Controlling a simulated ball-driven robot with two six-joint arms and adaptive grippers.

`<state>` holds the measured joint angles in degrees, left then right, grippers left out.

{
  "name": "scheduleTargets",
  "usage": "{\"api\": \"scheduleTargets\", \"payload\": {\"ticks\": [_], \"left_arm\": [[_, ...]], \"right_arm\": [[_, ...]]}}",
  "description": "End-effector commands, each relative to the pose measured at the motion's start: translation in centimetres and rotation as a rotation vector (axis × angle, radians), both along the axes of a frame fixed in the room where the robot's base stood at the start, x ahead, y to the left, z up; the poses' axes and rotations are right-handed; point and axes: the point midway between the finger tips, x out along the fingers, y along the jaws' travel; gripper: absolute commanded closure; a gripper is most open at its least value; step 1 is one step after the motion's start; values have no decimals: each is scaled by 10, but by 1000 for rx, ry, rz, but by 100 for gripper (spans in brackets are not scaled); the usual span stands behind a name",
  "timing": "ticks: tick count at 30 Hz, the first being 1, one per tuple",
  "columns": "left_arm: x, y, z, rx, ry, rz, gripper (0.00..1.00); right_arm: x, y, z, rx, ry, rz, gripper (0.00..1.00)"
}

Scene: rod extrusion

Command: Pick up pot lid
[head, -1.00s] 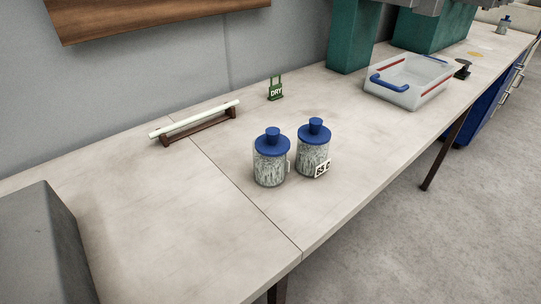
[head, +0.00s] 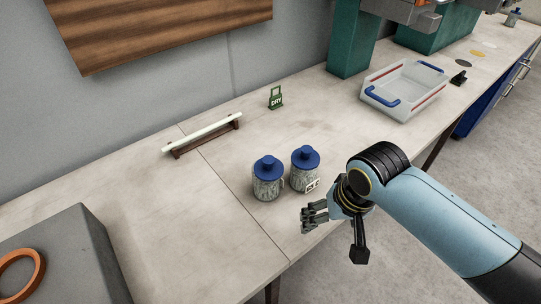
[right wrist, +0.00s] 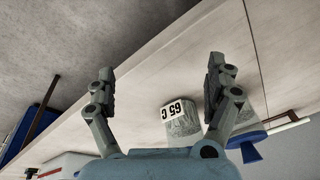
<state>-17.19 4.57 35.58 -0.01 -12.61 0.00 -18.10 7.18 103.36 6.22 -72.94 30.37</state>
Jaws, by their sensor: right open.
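Two glass pots with speckled contents stand side by side on the bench. The left pot (head: 267,186) has a blue knobbed lid (head: 267,164). The right pot (head: 303,179) has a matching blue lid (head: 305,155) and a white tag; in the right wrist view the tag (right wrist: 172,111) reads "65 C". Both lids sit on their pots. My right gripper (head: 309,218) is open and empty, just in front of the right pot. In the right wrist view the tagged pot (right wrist: 181,127) shows beyond and between its spread fingers (right wrist: 160,75). My left gripper is not in view.
A pale rod (head: 203,132) lies on a brown rack at the back. A green "DRY" sign (head: 276,99) stands behind the pots. A clear tray with blue handles (head: 405,92) is at the back right. A grey block (head: 75,245) with an orange ring fills the near left.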

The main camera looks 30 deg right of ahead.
Motion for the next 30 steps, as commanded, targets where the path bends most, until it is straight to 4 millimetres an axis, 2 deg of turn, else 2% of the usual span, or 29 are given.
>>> {"api": "scheduleTargets", "payload": {"ticks": [1,5,8,12,18,21,23,30], "left_arm": [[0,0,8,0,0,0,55],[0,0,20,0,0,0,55],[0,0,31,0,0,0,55],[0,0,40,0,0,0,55],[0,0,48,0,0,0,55],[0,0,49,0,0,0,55],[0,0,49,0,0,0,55],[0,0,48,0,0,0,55]], "right_arm": [[15,2,15,35,0,-94,13],[48,8,50,147,26,-395,13],[76,14,85,239,61,-660,13],[112,20,120,348,137,-1023,13],[141,26,158,428,228,-1372,13],[147,28,165,443,250,-1451,13],[149,29,163,446,259,-1473,13],[154,39,126,447,261,-1482,13]]}}
